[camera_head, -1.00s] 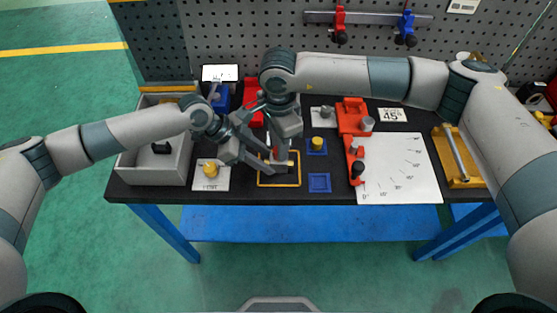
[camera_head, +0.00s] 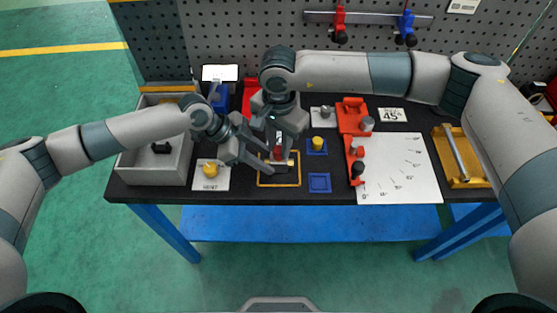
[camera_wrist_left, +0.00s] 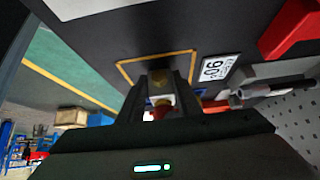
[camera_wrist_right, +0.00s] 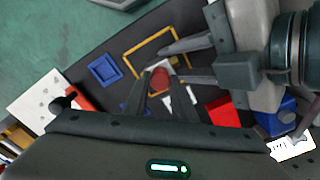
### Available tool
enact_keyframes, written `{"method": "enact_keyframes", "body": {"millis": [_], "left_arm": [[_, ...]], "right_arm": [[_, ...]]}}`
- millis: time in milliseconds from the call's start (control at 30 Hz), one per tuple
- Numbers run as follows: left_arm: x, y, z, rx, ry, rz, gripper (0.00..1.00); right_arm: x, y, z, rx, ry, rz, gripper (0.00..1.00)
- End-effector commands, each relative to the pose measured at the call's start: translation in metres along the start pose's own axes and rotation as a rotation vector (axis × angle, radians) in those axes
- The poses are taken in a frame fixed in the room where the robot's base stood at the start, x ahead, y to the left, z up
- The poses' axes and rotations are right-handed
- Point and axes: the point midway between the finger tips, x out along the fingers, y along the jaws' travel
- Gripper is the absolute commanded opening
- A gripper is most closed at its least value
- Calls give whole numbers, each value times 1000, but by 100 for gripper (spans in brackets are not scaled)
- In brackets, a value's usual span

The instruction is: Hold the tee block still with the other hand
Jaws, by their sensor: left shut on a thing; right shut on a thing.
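My right gripper (camera_head: 279,150) points down from above, just behind the left fingers, shut on a red round piece (camera_head: 278,153). The red piece also shows between its fingertips in the right wrist view (camera_wrist_right: 160,77). How the red piece meets the block is hidden.
The yellow outline (camera_head: 261,183) surrounds the work spot. A blue square tray (camera_head: 320,183) and a yellow knob (camera_head: 318,143) stand to its right, then a red fixture (camera_head: 352,117) and a white angle sheet (camera_head: 405,170). A grey bin (camera_head: 185,172) stands left. Both grippers are very close together.

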Motion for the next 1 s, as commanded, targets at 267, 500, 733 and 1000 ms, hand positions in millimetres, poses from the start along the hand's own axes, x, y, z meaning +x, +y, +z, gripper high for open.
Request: {"method": "enact_keyframes", "body": {"millis": [267, 500, 733, 1000], "left_arm": [[0, 0, 1, -1, -2, 0, 0], [0, 0, 1, -1, -2, 0, 0], [0, 0, 1, -1, -2, 0, 0], [0, 0, 1, -1, -2, 0, 0]], "right_arm": [[-1, -1, 1, -41, -1, -2, 0], [-2, -1, 1, -77, -1, -2, 0], [-2, -1, 1, -285, -1, -1, 0], [-2, -1, 1, -485, 0, -3, 0]]}}
